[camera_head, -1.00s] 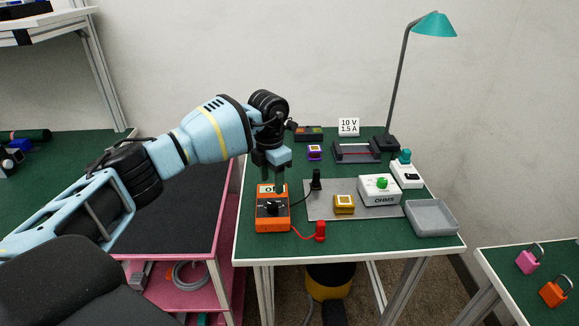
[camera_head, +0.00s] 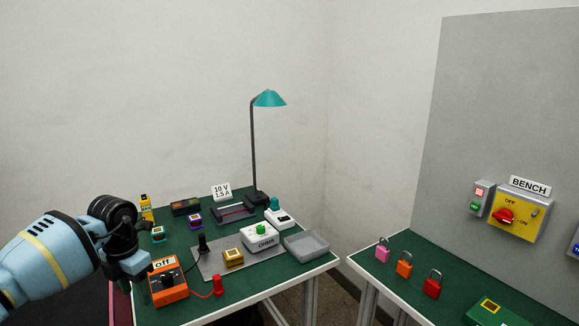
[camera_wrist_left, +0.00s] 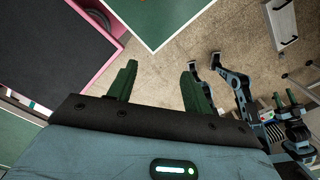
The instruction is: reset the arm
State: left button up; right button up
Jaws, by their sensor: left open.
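My left gripper (camera_head: 128,280) hangs at the lower left of the head view, beside the left edge of the green-topped table. In the left wrist view its two dark green fingers (camera_wrist_left: 158,75) stand wide apart with nothing between them. The orange meter (camera_head: 168,283), labelled "off", sits on the table just right of the gripper, apart from it. Dark and pale blue arm parts show small at the right of the left wrist view; they may be my right arm, and its jaw state is unclear.
The table holds a grey mat with a yellow block (camera_head: 233,257), the OHMS box (camera_head: 261,237), a grey tray (camera_head: 306,244) and a teal lamp (camera_head: 269,98). Padlocks (camera_head: 404,264) stand on the right table, before a panel with a yellow switch box (camera_head: 519,215).

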pick_arm(q)
jog(key=s+d+f+h, duration=0.2)
jog(key=d+f+h, duration=0.1)
jog(key=d, duration=0.3)
jog(key=s+d+f+g+h, duration=0.1)
jog(key=s+d+f+h, duration=0.1)
jog(key=d+f, duration=0.35)
jog(key=s+d+f+h, duration=0.2)
jog(key=s+d+h, duration=0.1)
jog(key=d, duration=0.5)
jog(key=s+d+n+t+h, duration=0.4)
jog(key=s+d+n+h, duration=0.4)
jog(key=d, duration=0.4)
jog(key=s+a+f+n+t+y, duration=0.3)
jog(key=s+a+f+n+y, duration=0.4)
jog(key=s+n, duration=0.5)
jog(key=s+a+f+n+t+y, duration=0.2)
jog(key=s+a+f+n+y, duration=0.5)
jog(key=n, duration=1.1)
jog(key=s+a+f, duration=0.3)
jog(key=s+f, duration=0.2)
jog(key=shift+n+t, duration=0.3)
jog(key=shift+t, duration=0.1)
pick_arm(e)
jog(key=shift+r, duration=0.2)
